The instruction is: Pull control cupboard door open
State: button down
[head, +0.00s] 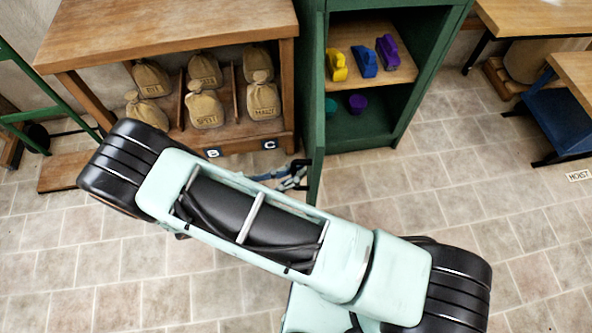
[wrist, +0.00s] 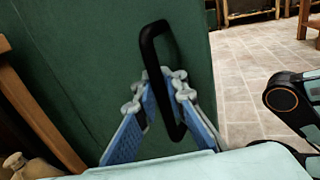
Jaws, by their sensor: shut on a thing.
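The green control cupboard (head: 428,95) stands at the top middle of the head view with its front open. Its door (head: 316,100) is swung out toward me and shows nearly edge-on at the cupboard's left side. In the wrist view the green door face (wrist: 90,60) fills the left and middle, with a black bar handle (wrist: 146,50) on it. My gripper (wrist: 160,100) has its blue-padded fingers on both sides of the handle and is shut on it. In the head view my gripper (head: 290,176) is beside the door, partly hidden behind my arm.
Yellow, blue and purple items (head: 364,58) sit on the cupboard's shelf, with smaller ones below. A wooden rack (head: 170,38) with several sacks stands close to the left of the door. Tiled floor (head: 450,210) is clear to the right.

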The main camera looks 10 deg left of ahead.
jog(key=shift+s+f, duration=0.1)
jog(key=shift+s, duration=0.2)
jog(key=c, duration=2.1)
grip_release()
jog(key=shift+o, duration=0.4)
jog(key=shift+w, duration=0.1)
jog(key=v, duration=1.2)
jog(key=shift+a, duration=0.1)
